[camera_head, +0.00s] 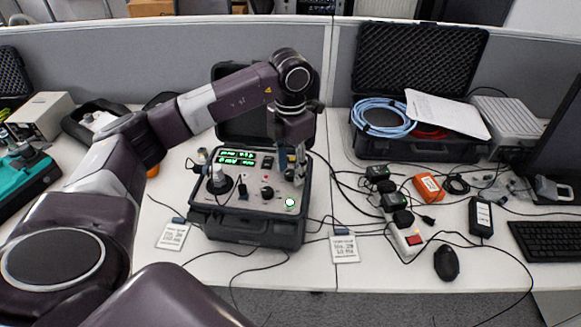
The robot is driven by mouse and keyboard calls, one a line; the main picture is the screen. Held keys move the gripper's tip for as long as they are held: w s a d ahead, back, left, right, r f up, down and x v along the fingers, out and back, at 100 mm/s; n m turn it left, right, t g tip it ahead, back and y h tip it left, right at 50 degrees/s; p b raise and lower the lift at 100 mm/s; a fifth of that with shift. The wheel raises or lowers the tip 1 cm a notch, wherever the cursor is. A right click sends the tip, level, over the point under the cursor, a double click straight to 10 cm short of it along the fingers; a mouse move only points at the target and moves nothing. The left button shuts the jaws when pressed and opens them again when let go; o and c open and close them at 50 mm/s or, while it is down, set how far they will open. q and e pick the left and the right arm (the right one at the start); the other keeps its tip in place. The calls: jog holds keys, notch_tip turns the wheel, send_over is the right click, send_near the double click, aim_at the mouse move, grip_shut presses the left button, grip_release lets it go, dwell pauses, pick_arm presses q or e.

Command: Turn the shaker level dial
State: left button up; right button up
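The shaker unit (228,199) sits in an open black case on the desk, with green lit displays (237,157) and a grey-white panel. A small dark knob (267,192) is on its panel, and a white round spot with a green rim (290,202) is near its front right corner. Which control is the level dial is too small to tell. My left gripper (294,175) points down over the right side of the panel, close to it. Whether its fingers touch a control is unclear, and the panel behind them is hidden. My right gripper is out of view.
A cylindrical shaker head (217,181) stands on the panel's left. Printed cards (345,249) lie in front of the case. Cables, a power strip (404,238) and a mouse (447,263) lie to the right. A case with blue cable (383,115) stands behind.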

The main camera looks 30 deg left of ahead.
aim_at(291, 172)
pick_arm(q)
notch_tip(291, 172, up, 12)
dwell(0.5)
dwell(0.5)
